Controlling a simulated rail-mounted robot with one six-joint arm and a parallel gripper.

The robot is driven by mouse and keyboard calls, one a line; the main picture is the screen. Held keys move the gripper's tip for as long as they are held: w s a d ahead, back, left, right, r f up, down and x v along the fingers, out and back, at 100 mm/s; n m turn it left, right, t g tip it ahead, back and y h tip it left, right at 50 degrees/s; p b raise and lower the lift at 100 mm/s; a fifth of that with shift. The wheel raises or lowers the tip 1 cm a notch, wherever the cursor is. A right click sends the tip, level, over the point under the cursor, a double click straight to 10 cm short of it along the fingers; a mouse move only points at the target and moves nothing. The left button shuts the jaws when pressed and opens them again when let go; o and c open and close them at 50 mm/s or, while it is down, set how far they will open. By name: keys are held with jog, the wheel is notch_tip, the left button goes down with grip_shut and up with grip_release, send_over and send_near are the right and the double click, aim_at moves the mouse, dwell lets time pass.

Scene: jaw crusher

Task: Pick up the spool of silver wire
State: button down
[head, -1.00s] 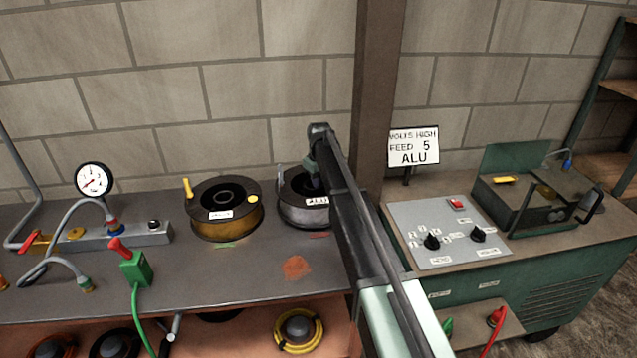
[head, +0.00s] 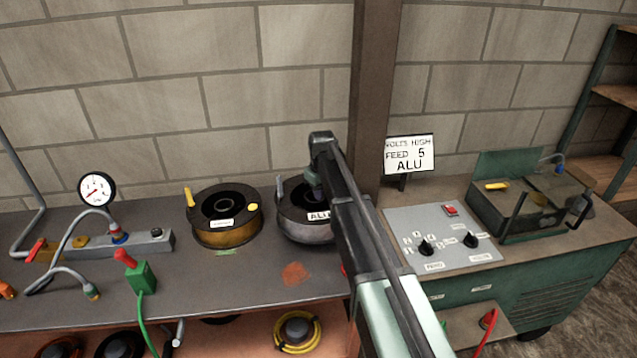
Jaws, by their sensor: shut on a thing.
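The spool of silver wire (head: 293,228) has a black flange and a white label reading ALU. It is at the bench's right part, left of the brown post, and its right side is hidden behind my arm. My gripper (head: 314,189) reaches down into the spool's top near its middle and is shut on it. The fingertips are mostly hidden by my arm and the flange. I cannot tell whether the spool's underside is clear of the bench.
A spool of orange-brown wire (head: 228,235) with a yellow clip stands just left. The brown post (head: 374,90), a sign (head: 409,155) and a control panel (head: 447,235) are right.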

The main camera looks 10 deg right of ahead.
aim_at(328, 216)
jog(key=s, duration=1.1)
jog(key=shift+a, duration=0.25)
notch_tip(328, 216, up, 13)
jog(key=p, duration=1.3)
